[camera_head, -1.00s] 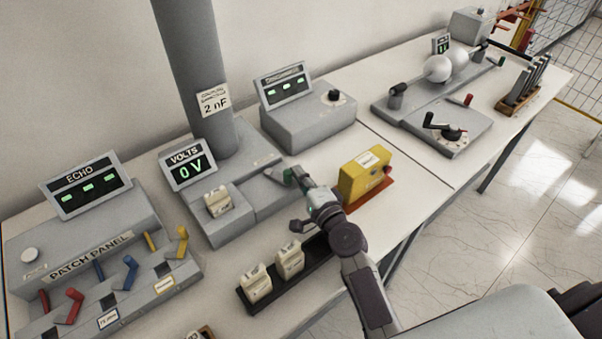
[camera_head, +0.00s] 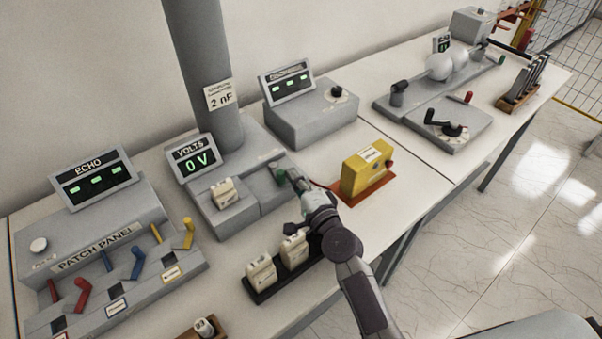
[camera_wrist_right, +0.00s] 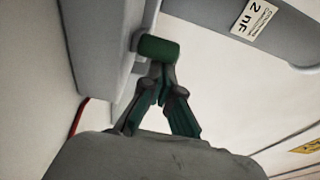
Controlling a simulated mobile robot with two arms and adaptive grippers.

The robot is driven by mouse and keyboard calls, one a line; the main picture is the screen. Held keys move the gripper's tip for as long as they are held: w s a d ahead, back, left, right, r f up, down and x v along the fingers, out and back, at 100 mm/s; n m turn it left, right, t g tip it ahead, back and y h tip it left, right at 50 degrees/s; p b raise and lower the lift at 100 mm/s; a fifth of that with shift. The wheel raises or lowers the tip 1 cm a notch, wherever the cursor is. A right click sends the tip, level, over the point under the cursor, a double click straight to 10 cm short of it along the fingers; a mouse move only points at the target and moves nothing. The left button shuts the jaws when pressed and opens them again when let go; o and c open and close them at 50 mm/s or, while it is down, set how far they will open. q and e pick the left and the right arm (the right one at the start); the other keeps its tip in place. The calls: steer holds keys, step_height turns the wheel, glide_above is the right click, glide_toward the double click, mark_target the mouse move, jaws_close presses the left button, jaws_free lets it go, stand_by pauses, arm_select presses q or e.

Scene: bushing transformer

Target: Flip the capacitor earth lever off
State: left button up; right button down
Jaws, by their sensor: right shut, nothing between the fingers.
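The capacitor earth lever has a green cylindrical grip (camera_head: 280,176) at the right end of the grey capacitor base (camera_head: 236,230). The grip also shows large in the right wrist view (camera_wrist_right: 159,48), on a grey arm beside the base. My right gripper (camera_head: 292,179) is shut and empty, with its fingertips right at the green grip. In the right wrist view the closed fingertips (camera_wrist_right: 158,72) meet just below the grip and seem to touch it; I cannot tell for sure. The fingers partly hide the lever in the head view. My left gripper is not in view.
A yellow box (camera_head: 367,172) on an orange-red mat stands right of my gripper. A black rack (camera_head: 264,293) with two cream blocks lies in front, near my right wrist. The VOLTS display (camera_head: 193,158) reads 0 V. Table between rack and base is clear.

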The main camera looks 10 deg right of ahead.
steer(key=shift+s+a, duration=0.25)
steer(key=shift+a, duration=0.25)
steer(key=shift+a+f, duration=0.15)
stand_by(0.4)
